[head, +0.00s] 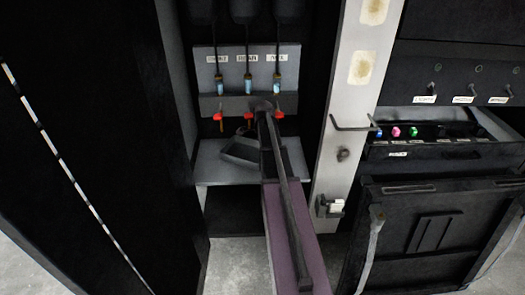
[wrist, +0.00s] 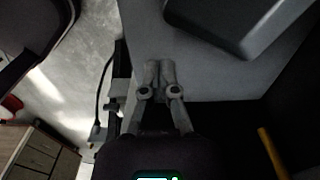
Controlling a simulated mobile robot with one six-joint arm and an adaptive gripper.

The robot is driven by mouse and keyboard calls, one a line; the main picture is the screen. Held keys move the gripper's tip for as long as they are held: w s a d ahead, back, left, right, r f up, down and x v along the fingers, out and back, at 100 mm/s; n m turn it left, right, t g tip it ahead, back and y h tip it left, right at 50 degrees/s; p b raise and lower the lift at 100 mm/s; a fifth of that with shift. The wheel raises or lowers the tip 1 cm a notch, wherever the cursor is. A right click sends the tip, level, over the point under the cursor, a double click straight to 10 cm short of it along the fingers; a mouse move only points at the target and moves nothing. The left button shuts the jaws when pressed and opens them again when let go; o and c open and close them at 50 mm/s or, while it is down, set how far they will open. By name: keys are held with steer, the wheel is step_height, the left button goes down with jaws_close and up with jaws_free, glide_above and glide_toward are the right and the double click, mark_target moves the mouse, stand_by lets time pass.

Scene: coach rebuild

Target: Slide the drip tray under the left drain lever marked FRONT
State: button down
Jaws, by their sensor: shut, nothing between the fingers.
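The drip tray (head: 240,152) is a shallow dark grey tray on the grey shelf (head: 212,170), below and a little right of the left drain lever (head: 220,118). My arm hides its right part. The left lever has a red joint and an orange handle; the small label (head: 217,59) above it is hard to read. In the wrist view the tray (wrist: 225,28) is at the upper right. My gripper (wrist: 160,68) is shut and empty, left of the tray in that view and apart from it. In the head view my arm covers the fingertips.
A middle lever (head: 249,118) and a right lever (head: 277,115) hang beside the left one, below blue-tinted tubes. A pale post (head: 343,110) with a bracket bounds the bay on the right. An open drawer (head: 430,148) stands beyond it. The shelf's left part looks clear.

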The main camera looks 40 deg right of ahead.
steer(key=c, duration=0.8)
jaws_free()
steer(key=r+n+h, duration=0.1)
steer(key=n, duration=0.3)
steer(key=w+r+n+t+h+p, duration=0.1)
steer(key=n, duration=0.3)
steer(key=w+r+n+t+h, duration=0.1)
steer(key=n+h, duration=0.1)
steer(key=n, duration=0.2)
steer(key=shift+w+d+r+n+p, duration=0.1)
steer(key=shift+w+d+n+p, duration=0.2)
steer(key=shift+d+p, duration=0.1)
steer(key=shift+f, duration=0.2)
steer(key=b+x, duration=1.2)
steer(key=x, duration=0.1)
steer(key=shift+w+f+b, duration=0.15)
steer(key=shift+f+b, duration=0.05)
steer(key=shift+b, duration=0.2)
